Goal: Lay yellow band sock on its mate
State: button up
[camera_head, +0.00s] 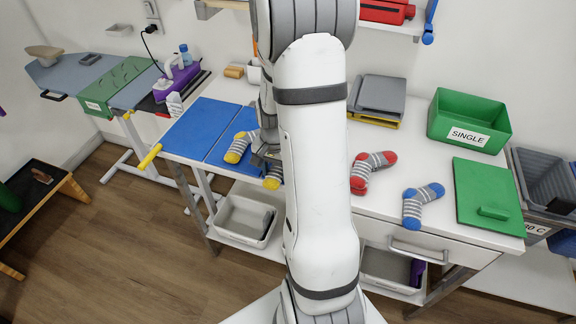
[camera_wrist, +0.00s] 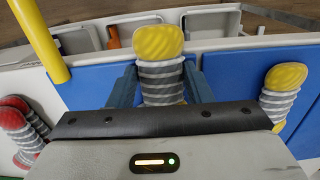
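One grey striped sock with yellow toe (camera_head: 240,147) lies on the blue folding board; it also shows at the right of the wrist view (camera_wrist: 284,90). My gripper (camera_head: 266,158) is over the board just right of that sock. In the wrist view its fingers (camera_wrist: 161,88) stand on both sides of a second yellow-and-grey striped sock (camera_wrist: 159,72) and appear to press on it. The yellow end of this sock (camera_head: 272,183) shows below my gripper in the head view, near the board's front edge. The rest is hidden by my arm. The two socks are apart.
The blue board (camera_head: 197,125) has a yellow handle (camera_head: 150,157). To the right lie a red striped sock bundle (camera_head: 371,170), a blue striped sock (camera_head: 421,204), a green lid (camera_head: 487,195) and a green bin marked SINGLE (camera_head: 470,118). White table shows between them.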

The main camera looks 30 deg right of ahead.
jog(key=shift+c, duration=1)
jog(key=shift+r+p, duration=2.4)
jog(key=shift+r, duration=1.2)
jog(key=shift+f, duration=0.15)
